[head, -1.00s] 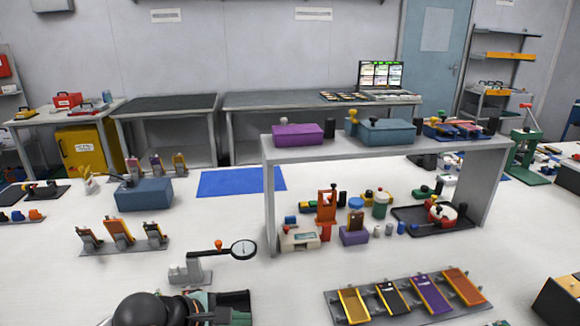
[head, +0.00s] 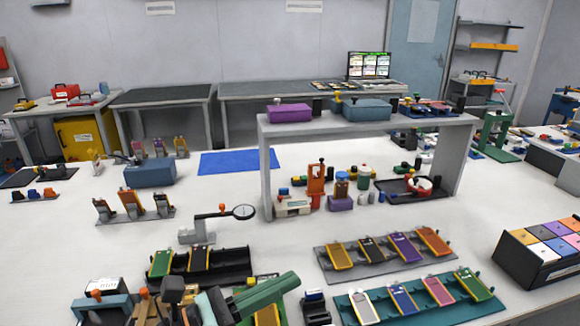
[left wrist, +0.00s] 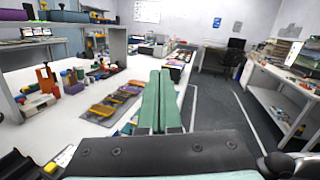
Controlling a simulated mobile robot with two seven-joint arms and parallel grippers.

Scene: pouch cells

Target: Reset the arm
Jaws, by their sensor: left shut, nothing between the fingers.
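My left gripper (head: 288,284) is low in the head view, with its green fingers pointing right and slightly up. It also shows in the left wrist view (left wrist: 160,76), where the two long green fingers lie side by side, shut and empty. In the head view it is in front of a black rack (head: 232,278) and left of a teal rack (head: 345,318) of coloured pouch cells. It appears apart from the teal rack; its height above the table is hard to judge. My right gripper is in neither current view.
A grey shelf (head: 380,128) stands on the white table with boxes above and small tools below. A dial gauge stand (head: 197,232), a grey rack (head: 325,262) and a black bin (head: 515,262) are nearby. In the left wrist view, open floor (left wrist: 225,105) lies beyond the table edge.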

